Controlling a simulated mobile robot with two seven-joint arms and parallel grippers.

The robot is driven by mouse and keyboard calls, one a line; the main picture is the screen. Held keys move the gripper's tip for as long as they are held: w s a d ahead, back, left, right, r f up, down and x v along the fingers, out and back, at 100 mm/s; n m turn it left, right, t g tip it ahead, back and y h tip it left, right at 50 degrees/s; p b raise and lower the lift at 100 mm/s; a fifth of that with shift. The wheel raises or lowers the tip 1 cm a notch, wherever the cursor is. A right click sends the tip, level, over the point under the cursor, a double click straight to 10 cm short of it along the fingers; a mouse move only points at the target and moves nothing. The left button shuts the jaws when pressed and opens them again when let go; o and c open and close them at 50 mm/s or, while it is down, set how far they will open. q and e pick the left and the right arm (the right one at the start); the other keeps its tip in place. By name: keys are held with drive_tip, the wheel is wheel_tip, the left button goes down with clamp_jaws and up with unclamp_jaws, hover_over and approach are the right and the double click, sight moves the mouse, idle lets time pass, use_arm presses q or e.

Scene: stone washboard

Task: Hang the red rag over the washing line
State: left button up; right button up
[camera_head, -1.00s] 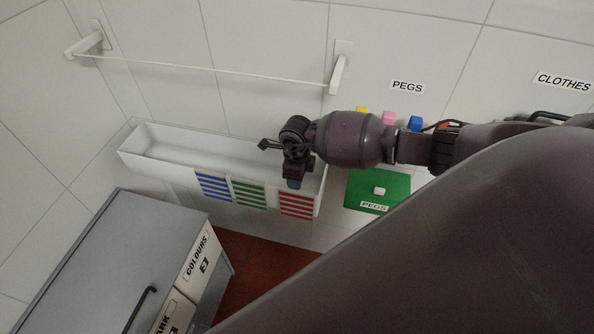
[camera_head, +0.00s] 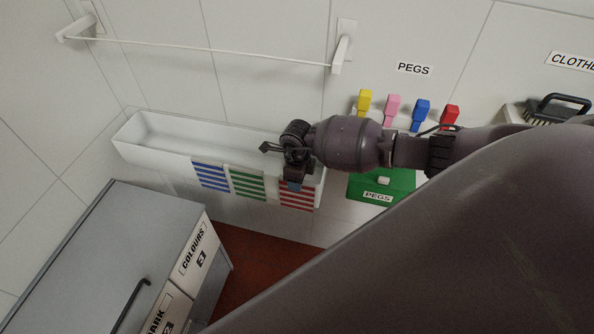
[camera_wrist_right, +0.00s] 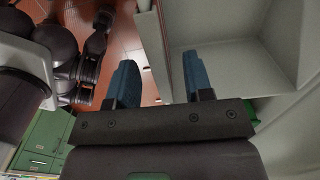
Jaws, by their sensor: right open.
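The red-striped rag (camera_head: 298,196) hangs over the front rim of the white trough (camera_head: 150,158), at its right end. My right gripper (camera_head: 294,185) points down at the rag's top edge in the head view and partly covers it. In the right wrist view the right gripper (camera_wrist_right: 160,78) is open, with its blue fingertips on either side of the trough's front wall. I cannot tell whether they touch the rag. The white washing line (camera_head: 210,50) is strung bare between two wall brackets above the trough. My left gripper is not in view.
A blue-striped rag (camera_head: 210,174) and a green-striped rag (camera_head: 248,184) hang beside the red one. Coloured pegs (camera_head: 392,108) are on the wall above a green pegs box (camera_head: 402,182). A grey cabinet (camera_head: 110,250) stands front left. A brush (camera_head: 555,108) lies at right.

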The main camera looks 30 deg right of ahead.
wheel_tip(320, 180, down, 2)
drive_tip(key=shift+b, duration=0.55)
drive_tip(key=shift+f+b, duration=0.45)
drive_tip(key=shift+f, duration=0.15)
drive_tip(key=shift+c, duration=0.7)
drive_tip(key=c, duration=0.7)
clamp_jaws()
